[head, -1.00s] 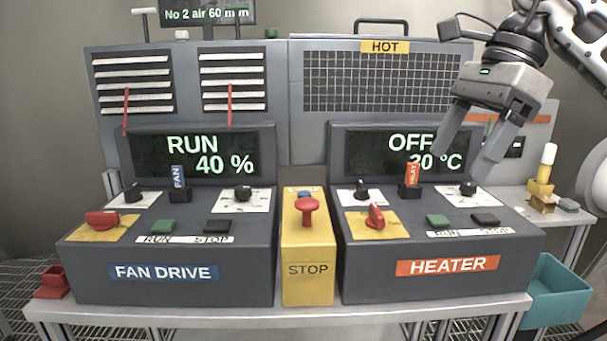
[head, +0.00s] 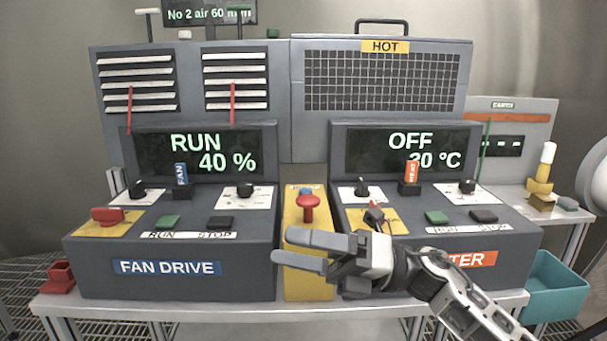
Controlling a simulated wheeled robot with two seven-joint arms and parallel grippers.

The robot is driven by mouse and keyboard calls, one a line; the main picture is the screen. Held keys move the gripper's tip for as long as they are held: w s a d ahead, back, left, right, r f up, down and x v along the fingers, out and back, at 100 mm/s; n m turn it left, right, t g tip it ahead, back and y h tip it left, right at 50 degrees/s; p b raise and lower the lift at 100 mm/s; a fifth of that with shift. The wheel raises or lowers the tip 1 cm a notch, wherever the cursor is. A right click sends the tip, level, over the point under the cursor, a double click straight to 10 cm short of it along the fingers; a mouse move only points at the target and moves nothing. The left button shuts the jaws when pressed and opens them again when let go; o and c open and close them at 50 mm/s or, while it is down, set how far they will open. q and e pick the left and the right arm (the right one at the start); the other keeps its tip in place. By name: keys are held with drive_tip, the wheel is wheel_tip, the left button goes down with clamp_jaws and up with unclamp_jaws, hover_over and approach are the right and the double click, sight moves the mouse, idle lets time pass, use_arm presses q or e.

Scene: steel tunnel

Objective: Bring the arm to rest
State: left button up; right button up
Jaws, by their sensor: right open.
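My right gripper (head: 278,249) is open and empty. Its arm comes in from the lower right, and its fingers point left in front of the yellow stop box (head: 307,278), hiding its label. The gripper body covers part of the heater panel (head: 510,238) front and its orange label (head: 474,259). The heater display (head: 408,151) reads OFF and 20 °C. The fan drive panel (head: 95,268) stands at the left, and its display (head: 195,152) reads RUN 40 %. My left gripper is not in view.
A red mushroom button (head: 308,203) tops the stop box. Knobs, a red switch (head: 107,216) and push buttons stand up from both panels. A teal bin (head: 555,287) hangs at the right of the bench, and a small red holder (head: 60,277) sits at its left end. Space before the bench is open.

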drive_tip(key=d+f+m+t+h, duration=0.55)
drive_tip(key=f+m+t, duration=0.4)
drive_tip(key=m, duration=0.65)
drive_tip(key=d+f+m+t+h, duration=0.4)
drive_tip(key=f+m+t+h, duration=0.45)
drive_tip(key=m, duration=0.75)
drive_tip(key=s+d+f+m+g+h, duration=0.2)
drive_tip(key=s+f+m, duration=0.3)
drive_tip(key=s+f, duration=0.3)
drive_tip(key=s+d+f+m+g+h, duration=0.2)
drive_tip(key=s+d+f+m+g, duration=0.1)
drive_tip(key=s+f, duration=0.5)
wheel_tip(320, 180, down, 3)
drive_tip(key=shift+d+r+m+g, duration=0.15)
drive_tip(key=shift+d+m+g, duration=0.2)
drive_tip(key=shift+m+g, duration=0.45)
